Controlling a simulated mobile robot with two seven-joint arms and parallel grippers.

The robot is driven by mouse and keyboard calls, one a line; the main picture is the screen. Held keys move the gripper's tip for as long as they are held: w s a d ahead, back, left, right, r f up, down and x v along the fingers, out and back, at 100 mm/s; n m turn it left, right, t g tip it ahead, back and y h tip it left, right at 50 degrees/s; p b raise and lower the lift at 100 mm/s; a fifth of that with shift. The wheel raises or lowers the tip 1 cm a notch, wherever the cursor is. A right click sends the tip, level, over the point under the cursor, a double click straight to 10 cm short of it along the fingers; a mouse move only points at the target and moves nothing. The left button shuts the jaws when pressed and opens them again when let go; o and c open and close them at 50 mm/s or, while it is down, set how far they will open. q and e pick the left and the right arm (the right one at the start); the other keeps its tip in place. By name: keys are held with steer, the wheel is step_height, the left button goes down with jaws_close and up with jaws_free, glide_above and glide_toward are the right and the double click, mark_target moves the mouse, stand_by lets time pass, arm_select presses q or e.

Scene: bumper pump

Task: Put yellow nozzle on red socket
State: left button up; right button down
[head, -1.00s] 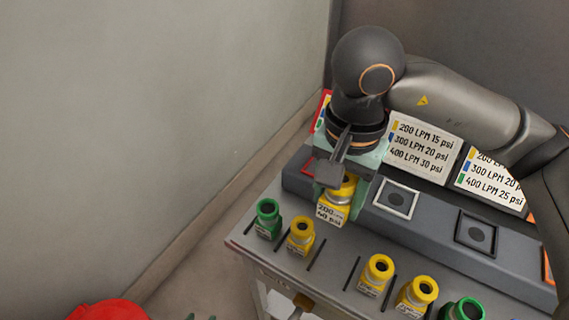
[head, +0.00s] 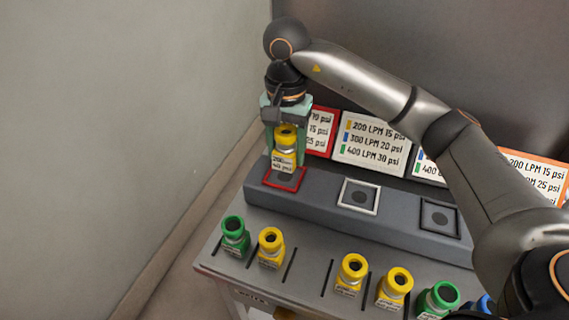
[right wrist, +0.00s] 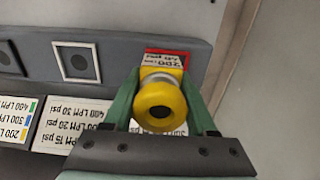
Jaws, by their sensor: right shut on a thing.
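My right gripper (head: 285,140) is shut on a yellow nozzle (head: 285,150) with a white label reading 200. The nozzle is upright at the red-framed socket (head: 285,180) at the left end of the grey ledge. In the head view its base is just above or at the back of the red frame; I cannot tell whether it touches. In the right wrist view the nozzle (right wrist: 160,105) sits between the green fingers, and the red socket (right wrist: 168,52) shows partly behind its label. My left gripper is not in view.
White-framed (head: 359,196) and dark-framed (head: 439,217) sockets lie to the right, empty. Label boards (head: 372,142) stand behind the ledge. A green nozzle (head: 234,236), yellow nozzles (head: 271,247) and others stand along the slotted front shelf. A wall rises at the left.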

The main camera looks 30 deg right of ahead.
mark_target(285, 177)
steer(key=w+f, duration=0.1)
steer(key=w+d+f, duration=0.1)
steer(key=f, duration=0.1)
steer(key=shift+w, duration=0.2)
steer(key=shift+w+d+f, duration=0.1)
steer(key=shift+w+f, duration=0.05)
steer(key=shift+f, duration=0.9)
steer(key=shift+w+f, duration=0.1)
steer(key=shift+f, duration=0.9)
steer(key=shift+c, duration=1)
jaws_free()
step_height(285, 177, up, 12)
steer(key=shift+r+p, duration=0.25)
steer(key=shift+p, duration=0.15)
